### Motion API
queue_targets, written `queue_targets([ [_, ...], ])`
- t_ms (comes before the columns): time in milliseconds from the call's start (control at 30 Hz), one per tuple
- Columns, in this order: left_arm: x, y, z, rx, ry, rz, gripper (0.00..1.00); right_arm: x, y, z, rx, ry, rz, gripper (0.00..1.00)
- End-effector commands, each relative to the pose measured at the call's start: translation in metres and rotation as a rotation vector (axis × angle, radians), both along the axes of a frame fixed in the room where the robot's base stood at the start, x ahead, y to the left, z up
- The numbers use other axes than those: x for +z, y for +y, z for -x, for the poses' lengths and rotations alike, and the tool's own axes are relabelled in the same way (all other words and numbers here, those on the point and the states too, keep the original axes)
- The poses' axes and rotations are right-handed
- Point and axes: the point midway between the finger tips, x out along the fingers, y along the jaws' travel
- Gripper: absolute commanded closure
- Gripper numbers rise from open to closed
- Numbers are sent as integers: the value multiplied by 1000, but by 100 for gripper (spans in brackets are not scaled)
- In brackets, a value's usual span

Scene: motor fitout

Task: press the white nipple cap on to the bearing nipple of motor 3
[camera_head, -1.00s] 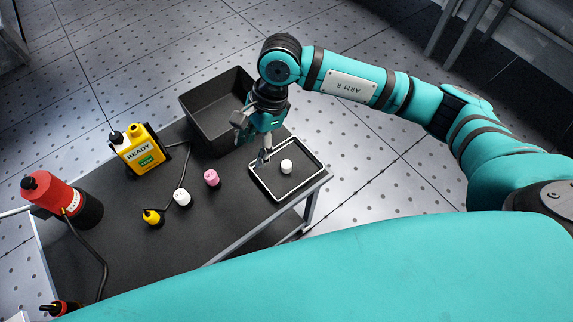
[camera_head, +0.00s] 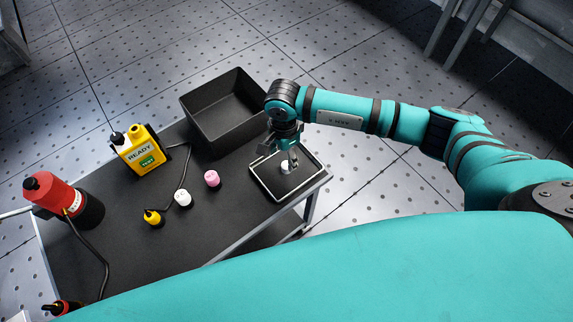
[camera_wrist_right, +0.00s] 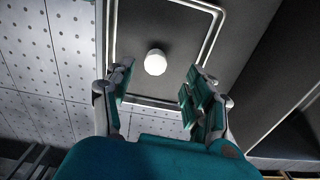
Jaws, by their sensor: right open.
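A small white cap (camera_head: 285,168) sits in a shallow, light-rimmed tray (camera_head: 262,184) at the table's right end. In the right wrist view the cap (camera_wrist_right: 155,62) shows as a pale rounded piece on the dark tray floor. My right gripper (camera_head: 283,157) is above the tray, pointing down, with its fingers close over the cap and partly covering it. In the right wrist view its fingers (camera_wrist_right: 160,75) are spread, with the cap in line with the gap between them. Contact cannot be told. I cannot make out motor 3 or its bearing nipple. My left gripper is out of view.
A black bin (camera_head: 225,115) stands behind the tray. On the dark table (camera_head: 150,255) are a yellow "READY" unit (camera_head: 140,150), a red cylindrical device (camera_head: 50,194), and small pink (camera_head: 212,178), white (camera_head: 183,199) and yellow (camera_head: 152,217) pieces. Cables lie along the table.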

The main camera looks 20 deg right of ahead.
Motion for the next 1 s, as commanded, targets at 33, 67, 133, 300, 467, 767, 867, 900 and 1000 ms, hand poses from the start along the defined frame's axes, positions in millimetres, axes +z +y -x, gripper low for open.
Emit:
queue_targets([
  [33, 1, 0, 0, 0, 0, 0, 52, -4, 0, 1, -1, 3, 0, 45],
  [67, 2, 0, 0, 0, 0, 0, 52, -7, -1, 2, -1, 4, -1, 45],
  [133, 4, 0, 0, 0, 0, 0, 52, -17, -3, 4, -1, 5, 0, 45],
  [300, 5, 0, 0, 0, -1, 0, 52, -42, -4, 5, -1, 4, -2, 45],
  [467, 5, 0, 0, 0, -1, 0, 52, -51, -5, 4, -1, 2, -2, 45],
  [767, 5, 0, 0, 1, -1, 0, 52, -51, -5, 4, 0, 1, -2, 60],
  [867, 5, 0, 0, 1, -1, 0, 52, -51, -5, 4, 0, 1, -2, 73],
  [900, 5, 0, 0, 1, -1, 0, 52, -51, -5, 4, 0, 2, -2, 78],
  [1000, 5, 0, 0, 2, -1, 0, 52, -51, -5, 4, 0, 1, -2, 85],
])
